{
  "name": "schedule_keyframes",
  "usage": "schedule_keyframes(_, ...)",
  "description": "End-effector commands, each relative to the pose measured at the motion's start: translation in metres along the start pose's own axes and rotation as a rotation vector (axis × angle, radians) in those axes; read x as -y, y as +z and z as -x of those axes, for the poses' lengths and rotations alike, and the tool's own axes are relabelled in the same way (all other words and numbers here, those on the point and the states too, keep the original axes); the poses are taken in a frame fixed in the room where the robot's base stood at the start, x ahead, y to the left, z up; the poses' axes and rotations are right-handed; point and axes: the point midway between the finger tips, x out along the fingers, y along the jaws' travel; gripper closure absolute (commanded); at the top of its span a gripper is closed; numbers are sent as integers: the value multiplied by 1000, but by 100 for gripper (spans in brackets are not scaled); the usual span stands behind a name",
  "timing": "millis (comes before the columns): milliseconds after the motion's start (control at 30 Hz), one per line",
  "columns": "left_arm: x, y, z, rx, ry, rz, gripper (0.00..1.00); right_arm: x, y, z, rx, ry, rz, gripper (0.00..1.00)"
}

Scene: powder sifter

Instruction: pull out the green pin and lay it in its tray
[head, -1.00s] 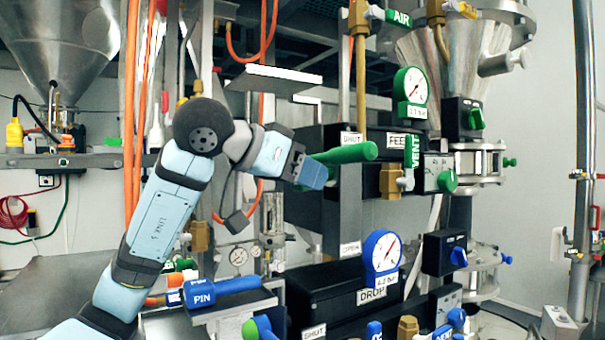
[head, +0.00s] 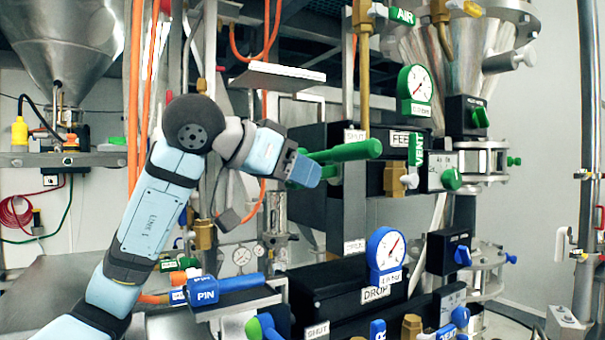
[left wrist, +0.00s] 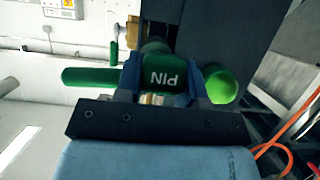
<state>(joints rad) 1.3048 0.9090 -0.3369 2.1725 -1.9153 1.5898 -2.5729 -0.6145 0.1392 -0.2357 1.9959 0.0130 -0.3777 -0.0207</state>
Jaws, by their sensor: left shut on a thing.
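The green pin (left wrist: 165,78), marked PIN, sits between the two fingers of my left gripper in the left wrist view. My left gripper (head: 307,170) is shut on it at the left end of the black FEED box (head: 345,140) in the head view. A thick green bar (head: 350,151) shows just above and right of the fingers. The fingers hide most of the pin in the head view, and I cannot tell whether its far end is clear of its hole. An empty pale tray (head: 280,75) stands above the gripper. My right gripper is not in view.
A blue PIN piece (head: 230,284) lies on a lower tray at the lower left. The black DROP box (head: 330,290) is below, with a blue gauge (head: 385,250) on it. Orange hoses (head: 137,110) hang near my left arm. A green gauge (head: 414,90) stands to the right.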

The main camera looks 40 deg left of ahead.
Motion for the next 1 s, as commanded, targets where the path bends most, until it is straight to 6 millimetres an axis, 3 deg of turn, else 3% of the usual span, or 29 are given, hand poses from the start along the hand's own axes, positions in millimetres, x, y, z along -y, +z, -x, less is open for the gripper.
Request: schedule_keyframes(1000,0,6,16,-2,0,-1,90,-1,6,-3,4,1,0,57)
